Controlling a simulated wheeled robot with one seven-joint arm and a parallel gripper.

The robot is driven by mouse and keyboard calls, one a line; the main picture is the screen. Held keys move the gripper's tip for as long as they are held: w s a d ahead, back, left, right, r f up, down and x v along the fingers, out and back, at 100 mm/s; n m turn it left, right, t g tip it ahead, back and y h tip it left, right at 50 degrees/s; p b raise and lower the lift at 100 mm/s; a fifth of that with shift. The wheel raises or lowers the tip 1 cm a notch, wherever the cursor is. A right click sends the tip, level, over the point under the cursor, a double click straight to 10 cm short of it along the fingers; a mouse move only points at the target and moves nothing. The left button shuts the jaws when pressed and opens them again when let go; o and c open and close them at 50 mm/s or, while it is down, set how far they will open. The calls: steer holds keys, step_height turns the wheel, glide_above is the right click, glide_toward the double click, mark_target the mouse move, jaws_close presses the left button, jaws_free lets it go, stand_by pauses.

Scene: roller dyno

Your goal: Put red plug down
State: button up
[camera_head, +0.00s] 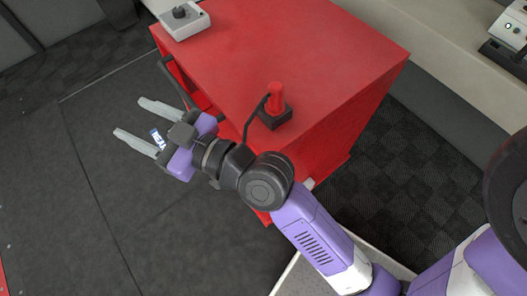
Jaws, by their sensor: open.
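The red plug (275,97) stands upright in a small black base (274,117) on the top of the red cabinet (330,52), near its front edge. A black cable runs from it down over the edge. My gripper (128,118) is open and empty, its two grey fingers pointing left. It is out over the dark floor in front of the cabinet, apart from the plug and to its left. My arm hides part of the cabinet's front.
A white box with a black knob (182,20) sits at the cabinet's far left corner. A black handle (173,82) sticks out from the cabinet's front near my gripper. The dark floor (70,200) at left is clear. A pale ledge with a device stands at upper right.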

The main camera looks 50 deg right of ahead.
steer(key=s+d+f+m+g+h, duration=0.1)
steer(key=s+d+f+m+h, duration=0.1)
steer(key=s+f, duration=0.5)
steer(key=s+d+f+m+g+h, duration=0.15)
steer(key=s+f, duration=0.25)
steer(key=s, duration=0.6)
steer(key=s+d, duration=0.3)
steer(key=s, duration=0.9)
steer(key=shift+s+d+n+g, duration=0.2)
steer(key=shift+d+n+g, duration=0.15)
steer(key=shift+d+n, duration=0.1)
steer(key=shift+a, duration=0.1)
